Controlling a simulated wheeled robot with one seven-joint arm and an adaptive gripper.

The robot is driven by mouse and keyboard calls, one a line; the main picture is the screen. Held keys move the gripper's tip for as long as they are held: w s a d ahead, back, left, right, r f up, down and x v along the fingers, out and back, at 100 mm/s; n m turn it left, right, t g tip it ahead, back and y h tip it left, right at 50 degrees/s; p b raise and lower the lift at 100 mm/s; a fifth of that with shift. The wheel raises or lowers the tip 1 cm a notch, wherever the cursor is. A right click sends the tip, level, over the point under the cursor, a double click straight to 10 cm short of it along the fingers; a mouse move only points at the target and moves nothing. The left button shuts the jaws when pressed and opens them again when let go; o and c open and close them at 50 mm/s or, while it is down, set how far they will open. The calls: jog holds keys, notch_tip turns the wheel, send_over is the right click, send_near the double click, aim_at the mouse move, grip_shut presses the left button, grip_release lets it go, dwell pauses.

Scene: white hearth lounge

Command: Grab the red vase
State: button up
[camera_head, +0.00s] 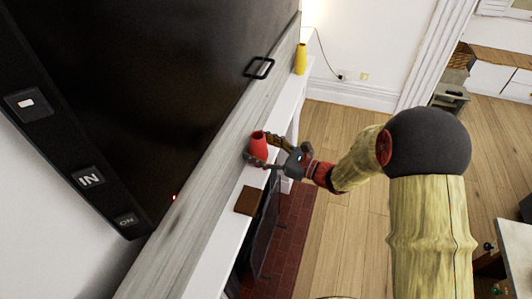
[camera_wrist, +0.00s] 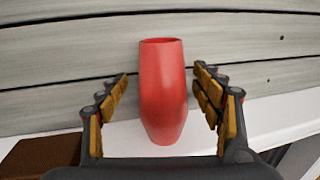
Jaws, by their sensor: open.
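The red vase (camera_head: 259,145) stands upright on the white mantel shelf (camera_head: 228,235), close to the grey plank wall. In the wrist view the red vase (camera_wrist: 163,92) is between the two fingers of my gripper (camera_wrist: 162,100). The fingers are open, with a gap on each side of the vase. In the head view my gripper (camera_head: 268,150) reaches the vase from the right, with one finger on either side of it. The lowest part of the vase is close to the palm edge in the wrist view.
A brown block (camera_head: 249,201) lies on the shelf next to the vase; it also shows in the wrist view (camera_wrist: 40,158). A yellow vase (camera_head: 300,59) stands at the shelf's far end. A large black screen (camera_head: 140,80) hangs above. A dark fireplace screen (camera_head: 262,235) stands below.

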jog(key=shift+c, duration=1.4)
jog(key=c, duration=1.4)
